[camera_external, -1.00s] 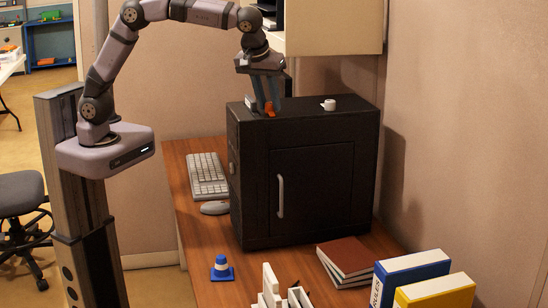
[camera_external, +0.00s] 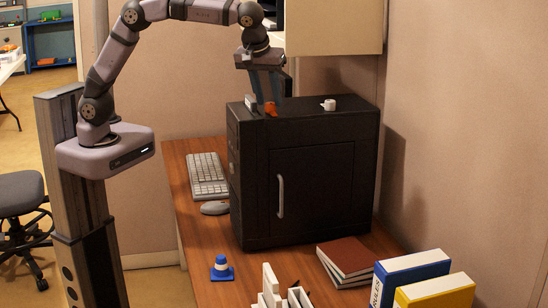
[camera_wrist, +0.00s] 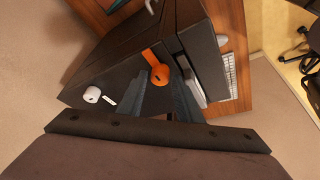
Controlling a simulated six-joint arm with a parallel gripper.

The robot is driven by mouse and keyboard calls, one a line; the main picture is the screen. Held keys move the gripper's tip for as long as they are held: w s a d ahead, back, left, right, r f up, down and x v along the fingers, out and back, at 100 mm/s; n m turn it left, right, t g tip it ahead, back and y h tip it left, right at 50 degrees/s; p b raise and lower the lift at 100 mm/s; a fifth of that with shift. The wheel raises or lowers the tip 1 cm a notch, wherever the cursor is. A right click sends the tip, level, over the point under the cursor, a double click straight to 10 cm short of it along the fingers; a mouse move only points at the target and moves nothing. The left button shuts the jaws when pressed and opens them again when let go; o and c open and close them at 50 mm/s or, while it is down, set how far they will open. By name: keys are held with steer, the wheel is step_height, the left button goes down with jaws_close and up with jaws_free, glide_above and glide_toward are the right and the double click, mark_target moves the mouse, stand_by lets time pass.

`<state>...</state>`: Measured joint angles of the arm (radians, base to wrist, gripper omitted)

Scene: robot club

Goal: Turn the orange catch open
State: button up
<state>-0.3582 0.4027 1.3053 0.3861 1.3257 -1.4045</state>
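The orange catch (camera_external: 271,108) sits on top of the black cabinet (camera_external: 318,188), near its front left corner. In the wrist view the catch (camera_wrist: 160,73) shows a round hub with a short flat arm reaching up and left. My gripper (camera_external: 265,98) points down just above the catch, its fingers hiding part of it in the outside view. In the wrist view my gripper's two dark fingers (camera_wrist: 170,88) are apart, with their tips close by the hub. I cannot tell whether they touch the catch.
A small light-grey block (camera_external: 250,102) is at the left edge.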

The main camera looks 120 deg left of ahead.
mark_target(264, 117)
steer(key=shift+b+v, duration=0.35)
steer(key=shift+v, duration=2.6)
steer(key=s+d+f+m+h+p, duration=0.4)
steer(key=d+f+m, duration=0.4)
steer(key=d+m, duration=0.4)
steer(key=s+d+f+m+p, duration=0.2)
steer(key=s+d+f+m, duration=0.1)
steer(key=s, duration=0.5)
steer(key=s+d+f+m+p, duration=0.1)
steer(key=s+d+f+m, duration=0.3)
steer(key=s+d, duration=0.4)
steer(key=shift+f+h+p, duration=0.3)
steer(key=shift+f+p, duration=0.05)
steer(key=shift+f, duration=0.4)
steer(key=shift+d, duration=0.1)
